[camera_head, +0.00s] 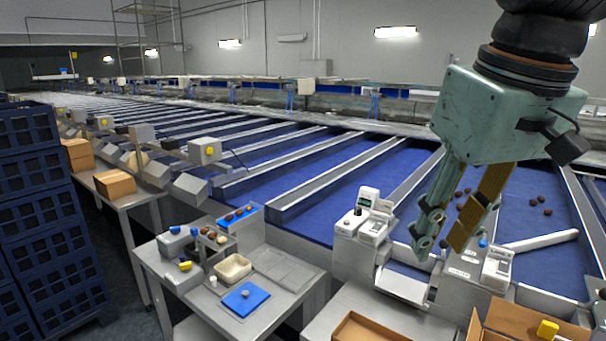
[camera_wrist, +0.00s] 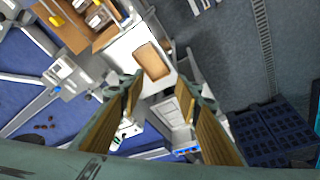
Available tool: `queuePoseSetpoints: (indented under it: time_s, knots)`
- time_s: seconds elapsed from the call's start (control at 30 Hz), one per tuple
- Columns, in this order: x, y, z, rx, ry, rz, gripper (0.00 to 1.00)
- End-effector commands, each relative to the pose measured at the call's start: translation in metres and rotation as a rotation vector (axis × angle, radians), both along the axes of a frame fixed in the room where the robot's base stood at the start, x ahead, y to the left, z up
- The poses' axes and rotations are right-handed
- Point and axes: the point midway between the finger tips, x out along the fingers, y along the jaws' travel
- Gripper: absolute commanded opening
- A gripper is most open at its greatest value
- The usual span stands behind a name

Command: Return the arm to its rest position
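My gripper (camera_head: 440,238) hangs from my arm at the right of the head view, in the air above the weighing devices and the blue belts. Its fingers point down and to the left. In the wrist view my gripper (camera_wrist: 160,88) has its two fingers apart with nothing held between them. A brown tray (camera_wrist: 152,61) shows beyond the fingertips on a light surface well below. My arm's upper links are cut off by the top edge of the head view.
A grey scale (camera_head: 362,220) and open cartons (camera_head: 525,318) stand below my gripper. Dates (camera_head: 540,205) lie on the blue belt (camera_head: 310,185). A side table (camera_head: 215,315) holds a beige tray (camera_head: 232,267) and blue pad. Dark blue crates (camera_head: 40,215) are stacked left.

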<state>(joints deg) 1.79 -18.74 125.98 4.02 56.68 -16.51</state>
Motion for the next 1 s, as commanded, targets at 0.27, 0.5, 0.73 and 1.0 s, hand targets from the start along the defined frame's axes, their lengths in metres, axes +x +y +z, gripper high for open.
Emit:
queuePoseSetpoints:
  time_s: [0.27,0.5,0.73,1.0]
  knots:
    - [-0.055,-0.001,-0.025,0.004,-0.019,-0.077,0.31]
    - [-0.099,-0.004,-0.051,0.009,-0.035,-0.144,0.31]
    - [-0.133,-0.006,-0.073,0.016,-0.048,-0.198,0.31]
    - [-0.148,-0.008,-0.085,0.019,-0.053,-0.223,0.31]
